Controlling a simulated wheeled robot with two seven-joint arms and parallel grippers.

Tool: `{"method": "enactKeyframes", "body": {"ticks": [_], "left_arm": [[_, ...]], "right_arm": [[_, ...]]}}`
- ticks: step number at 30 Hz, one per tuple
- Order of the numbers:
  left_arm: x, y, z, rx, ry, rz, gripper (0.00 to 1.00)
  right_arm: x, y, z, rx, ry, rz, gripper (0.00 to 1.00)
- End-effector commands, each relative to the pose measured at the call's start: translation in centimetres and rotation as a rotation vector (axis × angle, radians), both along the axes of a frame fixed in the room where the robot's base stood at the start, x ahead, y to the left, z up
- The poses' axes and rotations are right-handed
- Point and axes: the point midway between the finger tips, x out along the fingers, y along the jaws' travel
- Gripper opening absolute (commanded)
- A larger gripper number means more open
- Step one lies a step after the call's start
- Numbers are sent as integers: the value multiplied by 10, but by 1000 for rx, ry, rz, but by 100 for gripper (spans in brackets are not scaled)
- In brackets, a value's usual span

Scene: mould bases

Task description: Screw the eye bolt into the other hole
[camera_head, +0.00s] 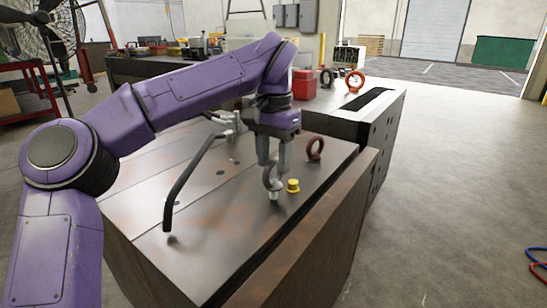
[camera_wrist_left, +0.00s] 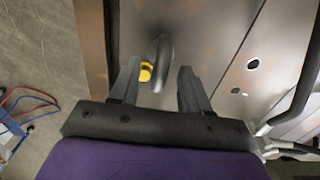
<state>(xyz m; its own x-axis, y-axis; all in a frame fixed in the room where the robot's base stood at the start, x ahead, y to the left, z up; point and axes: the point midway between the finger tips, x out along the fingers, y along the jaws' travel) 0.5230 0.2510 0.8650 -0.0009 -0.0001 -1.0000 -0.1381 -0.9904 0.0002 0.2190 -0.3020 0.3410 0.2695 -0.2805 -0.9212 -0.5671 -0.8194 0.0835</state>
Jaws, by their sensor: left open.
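My left gripper (camera_head: 273,165) points down over the steel mould base (camera_head: 215,240), fingers spread apart. A grey eye bolt (camera_head: 272,183) stands upright at the fingertips, with a pale lower end near the plate. In the left wrist view the eye bolt (camera_wrist_left: 164,48) shows between and beyond the open fingers (camera_wrist_left: 160,85). Whether it touches a finger or sits in a hole I cannot tell. A yellow plug (camera_head: 293,186) is just right of it, also seen in the wrist view (camera_wrist_left: 146,71). A dark hole (camera_head: 220,173) lies left; another hole (camera_wrist_left: 253,64) shows in the wrist view.
A rust-red eye bolt (camera_head: 315,148) stands on the plate behind the gripper. A bent black bar (camera_head: 188,180) rises at the left of the plate.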

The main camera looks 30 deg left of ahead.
Motion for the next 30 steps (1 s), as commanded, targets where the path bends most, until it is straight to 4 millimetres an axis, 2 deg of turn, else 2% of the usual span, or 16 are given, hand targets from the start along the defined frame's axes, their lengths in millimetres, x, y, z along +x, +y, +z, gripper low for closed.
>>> {"method": "enactKeyframes", "body": {"ticks": [3,7,8,16,30], "left_arm": [[0,0,1,0,0,0,47],[0,0,1,0,0,0,4],[0,0,1,0,0,0,0],[0,0,7,0,-2,0,0],[0,0,40,0,-2,-1,0]], "right_arm": [[0,0,1,0,0,0,43],[0,0,1,0,0,0,43],[0,0,1,0,0,0,43],[0,0,5,0,0,0,43],[0,0,27,0,0,0,43]]}}
